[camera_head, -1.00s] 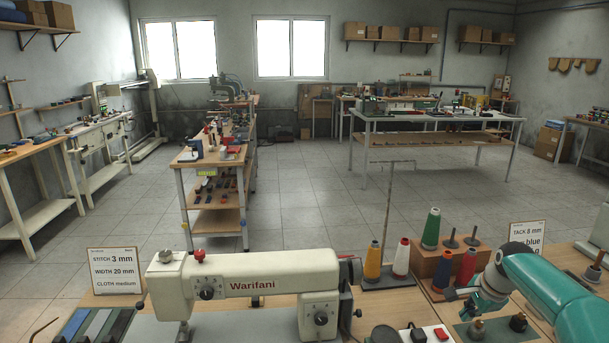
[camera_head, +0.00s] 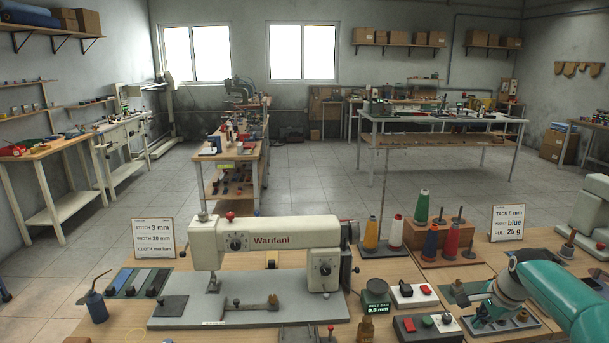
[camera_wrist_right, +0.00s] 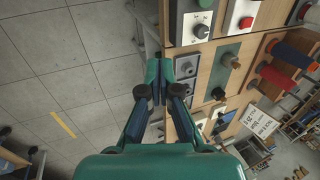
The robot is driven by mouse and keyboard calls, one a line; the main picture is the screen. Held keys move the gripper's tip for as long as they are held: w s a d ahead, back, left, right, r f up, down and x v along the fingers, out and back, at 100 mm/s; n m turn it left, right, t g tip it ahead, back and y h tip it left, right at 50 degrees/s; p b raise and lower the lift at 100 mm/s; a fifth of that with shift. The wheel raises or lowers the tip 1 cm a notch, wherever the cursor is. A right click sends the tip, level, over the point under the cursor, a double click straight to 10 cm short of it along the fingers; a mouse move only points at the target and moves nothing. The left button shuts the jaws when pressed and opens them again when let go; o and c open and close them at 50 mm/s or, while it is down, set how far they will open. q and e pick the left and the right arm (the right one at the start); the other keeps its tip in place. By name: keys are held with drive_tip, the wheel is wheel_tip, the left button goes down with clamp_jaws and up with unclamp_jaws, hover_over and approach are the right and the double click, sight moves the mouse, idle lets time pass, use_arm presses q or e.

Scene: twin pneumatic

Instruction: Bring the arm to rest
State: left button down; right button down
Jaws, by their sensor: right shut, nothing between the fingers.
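My right arm (camera_head: 568,300) is teal and comes in from the lower right in the head view, over the right end of the bench. In the wrist view my right gripper (camera_wrist_right: 168,72) is shut and empty, its fingers pointing toward the bench edge and the floor beside it. Whether it touches anything there cannot be told. My left gripper is not in view.
A cream sewing machine (camera_head: 270,240) stands on the wooden bench (camera_head: 410,268). Thread cones on a wooden block (camera_head: 447,256), a sign card (camera_head: 507,223) and a red-button box (camera_head: 414,295) are near my right arm. Tiled floor (camera_head: 310,185) behind is open.

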drive_tip(key=s+a+f+n+g+y, duration=0.2)
drive_tip(key=s+a+f+g, duration=0.1)
drive_tip(key=s+a+f, duration=0.65)
drive_tip(key=s+a+f+n+g+y, duration=0.1)
drive_tip(key=s+a+f+n+g, duration=0.15)
drive_tip(key=s+a+f, duration=0.7)
drive_tip(key=s+a+f+n+t, duration=0.1)
drive_tip(key=s+a+f+n, duration=0.3)
drive_tip(key=s, duration=0.4)
drive_tip(key=s+a+f+n+t, duration=0.1)
drive_tip(key=s+a+f+n, duration=0.4)
drive_tip(key=s, duration=0.3)
drive_tip(key=shift+a+n+y, duration=0.4)
drive_tip(key=shift+a+n, duration=0.1)
drive_tip(key=shift+n, duration=0.15)
